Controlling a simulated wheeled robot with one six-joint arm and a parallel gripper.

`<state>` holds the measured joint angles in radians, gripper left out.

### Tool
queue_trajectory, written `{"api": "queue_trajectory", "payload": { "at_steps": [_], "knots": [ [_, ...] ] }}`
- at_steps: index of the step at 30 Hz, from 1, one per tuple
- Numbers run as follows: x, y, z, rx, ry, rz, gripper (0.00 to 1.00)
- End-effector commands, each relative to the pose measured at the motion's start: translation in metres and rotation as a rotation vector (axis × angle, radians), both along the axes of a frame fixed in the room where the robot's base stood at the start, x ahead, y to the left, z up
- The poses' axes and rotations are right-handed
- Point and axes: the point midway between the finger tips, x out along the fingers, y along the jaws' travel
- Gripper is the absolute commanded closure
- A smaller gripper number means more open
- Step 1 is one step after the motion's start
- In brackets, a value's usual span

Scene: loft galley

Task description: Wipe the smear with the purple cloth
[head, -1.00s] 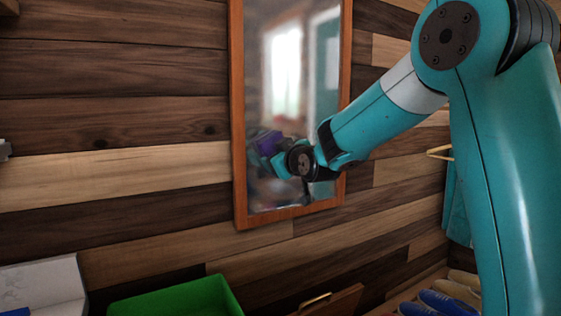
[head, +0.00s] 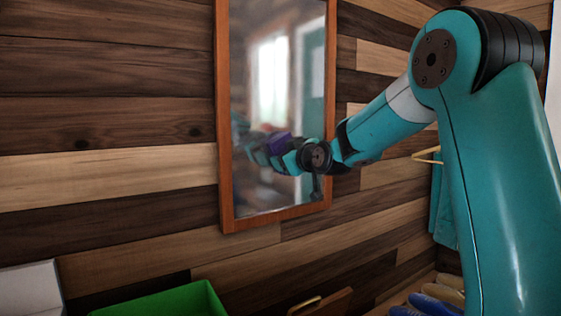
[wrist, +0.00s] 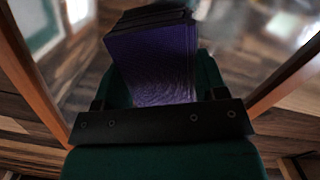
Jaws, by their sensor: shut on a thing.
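The purple cloth (wrist: 155,62) is a folded block that fills the middle of the wrist view. My gripper (wrist: 160,90) is shut on it. In the head view the cloth (head: 281,144) is a small purple patch beside my gripper (head: 288,158), in front of the lower half of the wall mirror (head: 265,190). The reflection of my gripper shows just to the left, so where cloth ends and reflection starts is hard to tell. I cannot tell whether the cloth touches the glass. The glass looks hazy, and I cannot make out a distinct smear.
The mirror's wooden frame (head: 224,130) hangs on a plank wall. Below are a green bin (head: 165,302), a white box (head: 30,288) and a wooden box (head: 325,302). Shoes (head: 430,300) and a teal garment (head: 441,205) by a hanger are at right.

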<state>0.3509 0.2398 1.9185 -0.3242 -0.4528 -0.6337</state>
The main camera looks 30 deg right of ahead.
Motion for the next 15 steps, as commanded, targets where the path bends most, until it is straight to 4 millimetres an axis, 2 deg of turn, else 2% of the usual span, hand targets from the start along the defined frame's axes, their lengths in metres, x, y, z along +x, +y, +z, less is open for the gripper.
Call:
{"api": "queue_trajectory", "payload": {
  "at_steps": [10,15],
  "knots": [
    [0.000,-0.013,-0.001,0.000,0.000,-0.001,0.54],
    [0.000,-0.028,-0.002,0.000,0.000,-0.002,0.54]
  ]
}}
